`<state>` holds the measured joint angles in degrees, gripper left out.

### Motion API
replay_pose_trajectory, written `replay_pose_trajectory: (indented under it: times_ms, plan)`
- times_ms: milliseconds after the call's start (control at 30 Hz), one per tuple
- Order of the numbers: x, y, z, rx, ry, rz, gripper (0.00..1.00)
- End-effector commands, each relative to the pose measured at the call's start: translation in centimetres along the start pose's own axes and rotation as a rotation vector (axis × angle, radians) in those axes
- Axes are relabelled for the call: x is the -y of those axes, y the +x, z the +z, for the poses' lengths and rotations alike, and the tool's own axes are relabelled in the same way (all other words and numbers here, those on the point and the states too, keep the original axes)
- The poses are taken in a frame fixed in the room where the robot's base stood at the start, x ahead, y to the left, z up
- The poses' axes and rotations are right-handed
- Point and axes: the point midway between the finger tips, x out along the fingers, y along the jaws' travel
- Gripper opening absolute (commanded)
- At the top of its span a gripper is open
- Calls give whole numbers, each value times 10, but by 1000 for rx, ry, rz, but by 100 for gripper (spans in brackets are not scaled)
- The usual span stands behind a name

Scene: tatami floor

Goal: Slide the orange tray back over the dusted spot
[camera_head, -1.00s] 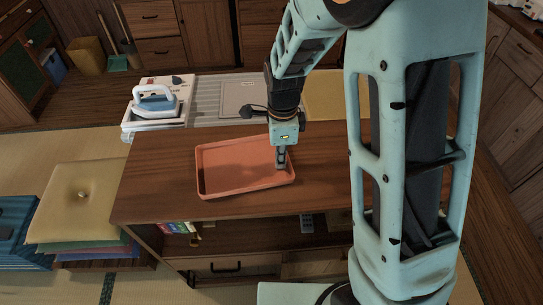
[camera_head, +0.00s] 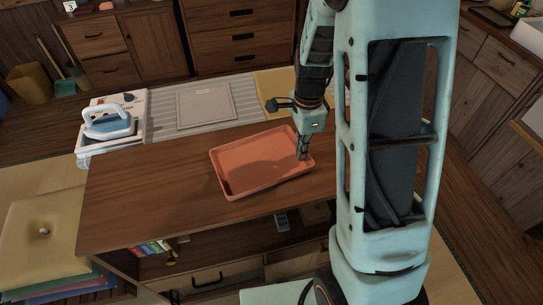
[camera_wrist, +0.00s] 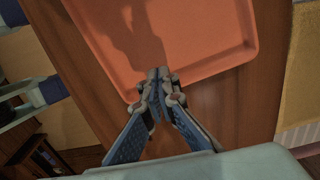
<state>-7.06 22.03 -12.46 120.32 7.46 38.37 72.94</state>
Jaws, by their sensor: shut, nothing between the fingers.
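The orange tray (camera_head: 262,163) lies on the wooden top (camera_head: 150,190) of a low cabinet, right of its middle and turned slightly. My gripper (camera_head: 303,157) is shut and empty, pointing down at the tray's right end. In the wrist view my fingertips (camera_wrist: 157,82) are together at the near edge of the tray (camera_wrist: 190,45), overlapping its rim. Whether they touch the rim or floor of the tray is unclear. The tray holds nothing visible except my arm's shadow. No dusted spot can be made out on the wood.
An iron (camera_head: 108,122) on a stand is at the back left, beside a grey ribbed surface with a flat panel (camera_head: 205,105). A yellow cushion stack (camera_head: 42,235) stands left of the cabinet. The wooden top left of the tray is clear.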

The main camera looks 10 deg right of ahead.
Motion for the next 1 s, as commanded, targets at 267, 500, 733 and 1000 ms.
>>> replay_pose_trajectory:
  times_ms: [267, 500, 733, 1000]
  plan:
    - [0, 1, -87, -1, 7, -1, 0]
    - [0, 1, -136, 0, 2, 0, 0]
    - [0, 0, -143, 0, -1, 0, 0]
    - [0, 0, -142, 0, -1, 0, 0]
